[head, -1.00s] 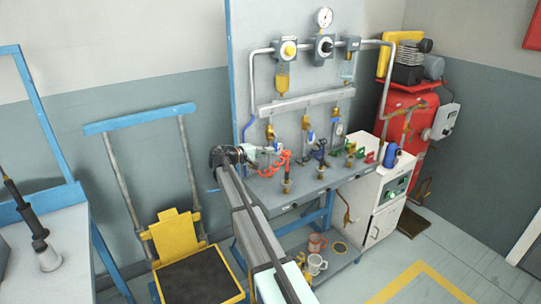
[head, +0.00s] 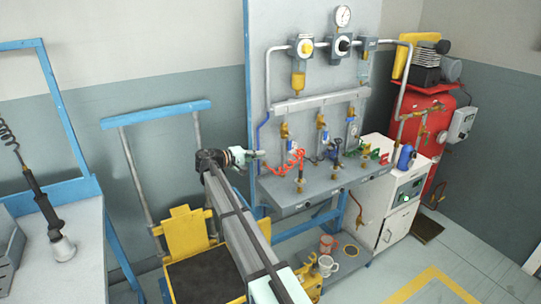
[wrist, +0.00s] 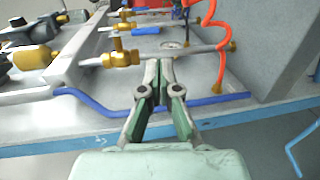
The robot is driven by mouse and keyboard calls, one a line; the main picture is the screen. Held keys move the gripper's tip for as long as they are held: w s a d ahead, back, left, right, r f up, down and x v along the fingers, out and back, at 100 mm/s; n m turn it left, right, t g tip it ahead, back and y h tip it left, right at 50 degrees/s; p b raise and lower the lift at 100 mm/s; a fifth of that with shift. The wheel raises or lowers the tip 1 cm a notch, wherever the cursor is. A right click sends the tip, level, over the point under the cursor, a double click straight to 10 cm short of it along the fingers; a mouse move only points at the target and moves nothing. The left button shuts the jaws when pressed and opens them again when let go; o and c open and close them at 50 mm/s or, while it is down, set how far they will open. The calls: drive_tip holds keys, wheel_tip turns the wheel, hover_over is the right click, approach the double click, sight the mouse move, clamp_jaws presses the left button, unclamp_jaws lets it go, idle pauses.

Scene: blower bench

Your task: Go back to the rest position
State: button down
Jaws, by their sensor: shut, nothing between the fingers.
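My gripper (head: 258,153) is at the left edge of the blower bench's panel in the head view, at the end of my outstretched arm. In the wrist view its two grey-green fingers (wrist: 160,68) are together, with nothing between them. They point toward the bench, with brass fittings and a blue hose beyond the tips. The gripper looks clear of the fittings, though the exact gap is hard to tell.
A red coiled hose (head: 287,166) and brass valves on the grey bench (head: 300,200) are right of the gripper. A white cabinet (head: 373,205) and red compressor tank (head: 430,125) stand farther right. A yellow-framed cart (head: 188,232) stands left of my arm.

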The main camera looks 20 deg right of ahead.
drive_tip(key=s+a+f+y, duration=0.2)
drive_tip(key=s+f, duration=0.2)
drive_tip(key=f, duration=0.4)
drive_tip(key=s+a+f+n+y, duration=0.1)
drive_tip(key=s+a+f+y, duration=0.2)
drive_tip(key=f, duration=0.5)
drive_tip(key=s+a+f+y, duration=0.1)
drive_tip(key=s+f+y, duration=0.1)
drive_tip(key=s+f, duration=0.45)
drive_tip(key=s+a+f+g+y, duration=0.2)
drive_tip(key=s+f+g+y, duration=0.15)
drive_tip(key=s+f, duration=1.3)
drive_tip(key=s+a+f+m+g+y, duration=0.1)
drive_tip(key=s+f, duration=0.4)
drive_tip(key=s, duration=0.8)
drive_tip(key=s+a+f+m+g+y, duration=0.1)
drive_tip(key=s+f, duration=0.4)
drive_tip(key=s, duration=0.8)
drive_tip(key=s+f+m+g+y, duration=0.1)
drive_tip(key=s+f+g+y, duration=0.2)
drive_tip(key=s, duration=1)
wheel_tip(320, 180, down, 3)
drive_tip(key=shift+a+r+g, duration=0.2)
drive_tip(key=shift+a+g, duration=0.2)
drive_tip(key=shift+g, duration=0.15)
drive_tip(key=shift+a, duration=0.1)
